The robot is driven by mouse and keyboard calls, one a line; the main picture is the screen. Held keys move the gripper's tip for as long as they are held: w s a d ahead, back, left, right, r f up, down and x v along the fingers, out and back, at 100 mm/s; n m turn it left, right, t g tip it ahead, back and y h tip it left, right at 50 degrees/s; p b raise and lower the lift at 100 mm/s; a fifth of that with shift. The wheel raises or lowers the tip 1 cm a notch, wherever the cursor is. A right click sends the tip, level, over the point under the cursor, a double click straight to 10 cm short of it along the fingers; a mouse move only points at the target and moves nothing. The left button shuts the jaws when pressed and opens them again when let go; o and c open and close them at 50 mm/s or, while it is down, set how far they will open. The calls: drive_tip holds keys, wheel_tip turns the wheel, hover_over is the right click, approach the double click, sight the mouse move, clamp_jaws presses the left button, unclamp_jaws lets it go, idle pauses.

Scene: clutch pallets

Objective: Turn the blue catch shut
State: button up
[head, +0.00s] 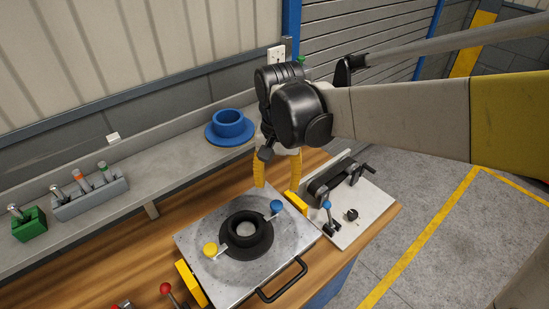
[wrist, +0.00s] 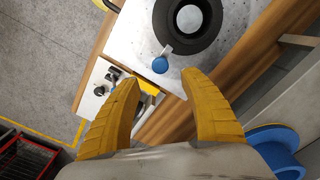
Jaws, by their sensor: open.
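The blue catch (head: 277,206) is a round blue knob on a short pale arm, at the far right of a black flanged ring (head: 262,245) on a metal plate (head: 200,237). In the wrist view the blue catch (wrist: 160,65) lies just beyond and between my fingertips, its arm pointing to the ring's rim. I cannot tell whether the arm overlaps the rim. A yellow catch (head: 211,249) sits on the ring's opposite side. My gripper (head: 276,178) is open and empty above the plate's far edge, with yellow fingers pointing down, apart from the catch; it also shows in the wrist view (wrist: 160,80).
A white board (head: 350,229) with a blue-knobbed lever (head: 327,205) and black fixture stands right of the plate. A black handle (head: 283,281) is on the plate's front. A blue flanged ring (head: 229,124) and a grey block (head: 90,200) with pegs sit on the back shelf.

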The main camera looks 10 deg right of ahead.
wheel_tip(320, 180, up, 4)
drive_tip(key=shift+f, duration=0.2)
drive_tip(key=s+d+f+n+t+b, duration=0.2)
drive_tip(key=s+d+f+t+b, duration=0.5)
drive_tip(key=s+d+f+b, duration=0.3)
drive_tip(key=d, duration=0.3)
drive_tip(key=shift+s+d+f, duration=0.2)
drive_tip(key=shift+s+d, duration=0.1)
drive_tip(key=shift+s, duration=0.05)
idle(0.4)
